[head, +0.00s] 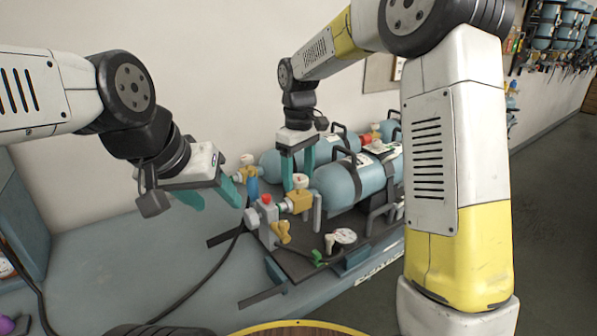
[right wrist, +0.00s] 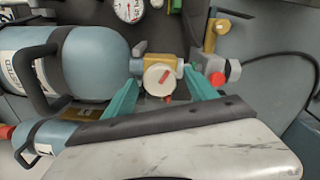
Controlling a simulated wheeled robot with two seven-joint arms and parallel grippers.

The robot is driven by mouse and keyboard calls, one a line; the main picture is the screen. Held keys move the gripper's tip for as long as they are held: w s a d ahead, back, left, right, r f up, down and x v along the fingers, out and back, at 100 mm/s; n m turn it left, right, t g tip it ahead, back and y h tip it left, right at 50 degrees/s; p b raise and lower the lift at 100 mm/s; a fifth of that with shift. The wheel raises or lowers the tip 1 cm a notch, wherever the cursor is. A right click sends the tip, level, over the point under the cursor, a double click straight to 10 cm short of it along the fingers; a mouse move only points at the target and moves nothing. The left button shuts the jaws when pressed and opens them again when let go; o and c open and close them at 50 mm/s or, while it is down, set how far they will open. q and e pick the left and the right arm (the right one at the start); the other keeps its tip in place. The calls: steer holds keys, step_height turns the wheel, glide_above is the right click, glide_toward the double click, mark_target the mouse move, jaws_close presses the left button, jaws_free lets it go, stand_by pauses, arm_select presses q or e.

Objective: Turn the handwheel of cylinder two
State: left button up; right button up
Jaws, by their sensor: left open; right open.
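Blue-grey cylinders lie on a rack; I cannot read which is cylinder two. The nearer cylinder (head: 345,183) has a brass valve with a white handwheel (head: 300,181). In the right wrist view this handwheel (right wrist: 159,79) is a round white knob with a red mark. My right gripper (head: 298,170) is open above that valve. In the right wrist view its teal fingers stand on either side of the handwheel, with gaps showing. The rear cylinder (head: 270,160) has another white handwheel (head: 247,160). My left gripper (head: 212,194) is open and empty, left of the valves.
A grey block with a red knob (head: 266,198) and a yellow lever (head: 283,232) sits beside the near valve. A white gauge (head: 342,237) and a green fitting (head: 317,257) lie in front. A black hose (head: 205,280) crosses the bench.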

mark_target(298, 177)
step_height(298, 177, up, 8)
steer(key=shift+f, duration=0.1)
stand_by(0.4)
stand_by(5.5)
